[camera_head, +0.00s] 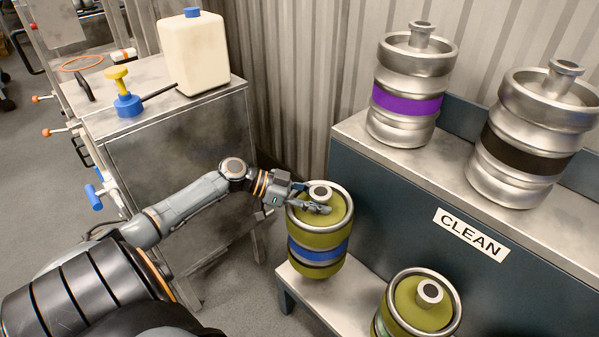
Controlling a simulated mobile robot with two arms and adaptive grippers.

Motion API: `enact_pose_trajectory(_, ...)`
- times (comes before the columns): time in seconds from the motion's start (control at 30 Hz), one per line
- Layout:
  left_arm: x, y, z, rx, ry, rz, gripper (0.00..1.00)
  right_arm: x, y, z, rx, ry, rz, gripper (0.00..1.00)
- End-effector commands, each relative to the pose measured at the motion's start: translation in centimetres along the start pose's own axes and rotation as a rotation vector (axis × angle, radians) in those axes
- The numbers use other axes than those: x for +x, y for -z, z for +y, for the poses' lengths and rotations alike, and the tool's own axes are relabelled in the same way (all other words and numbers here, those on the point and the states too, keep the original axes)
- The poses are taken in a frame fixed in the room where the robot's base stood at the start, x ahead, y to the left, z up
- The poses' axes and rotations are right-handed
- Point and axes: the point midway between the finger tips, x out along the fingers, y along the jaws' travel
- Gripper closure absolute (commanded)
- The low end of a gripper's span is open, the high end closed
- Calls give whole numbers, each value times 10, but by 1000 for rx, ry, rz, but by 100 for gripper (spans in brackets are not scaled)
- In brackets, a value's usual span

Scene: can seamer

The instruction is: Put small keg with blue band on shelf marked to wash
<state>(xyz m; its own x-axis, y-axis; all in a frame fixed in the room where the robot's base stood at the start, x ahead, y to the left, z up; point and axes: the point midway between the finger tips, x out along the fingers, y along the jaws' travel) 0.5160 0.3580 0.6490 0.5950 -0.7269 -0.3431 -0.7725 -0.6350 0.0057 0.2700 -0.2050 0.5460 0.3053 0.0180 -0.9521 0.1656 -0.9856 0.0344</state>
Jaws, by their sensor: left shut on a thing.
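The small keg with a blue band (318,249) is olive green with a steel top rim. It is upright at the left end of a low metal bench (300,289); I cannot tell whether its base touches the bench. My left gripper (318,198) reaches in from the left and is shut on the keg's top, at the neck inside the rim. The neck's far side is partly hidden by the fingers. No sign reading "to wash" is in view. My right gripper is not in view.
Another olive keg (420,305) stands to the right on the low bench. A higher shelf marked CLEAN (470,233) holds a steel keg with a purple band (406,101) and one with a black band (522,151). A metal cart (180,130) with a white jug (194,55) stands left.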

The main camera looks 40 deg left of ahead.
Motion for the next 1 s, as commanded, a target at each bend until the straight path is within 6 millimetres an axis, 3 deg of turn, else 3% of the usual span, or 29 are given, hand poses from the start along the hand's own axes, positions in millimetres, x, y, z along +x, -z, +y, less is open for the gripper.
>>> enact_pose_trajectory(0.1,22,-10,2,3,3,8,100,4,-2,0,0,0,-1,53)
enact_pose_trajectory(0.3,47,-25,7,3,3,8,100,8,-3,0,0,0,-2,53)
enact_pose_trajectory(0.63,68,-38,11,2,2,7,100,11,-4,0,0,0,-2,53)
enact_pose_trajectory(0.8,74,-58,10,2,4,7,100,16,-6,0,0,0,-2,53)
enact_pose_trajectory(1.0,76,-64,10,3,3,8,100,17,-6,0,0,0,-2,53)
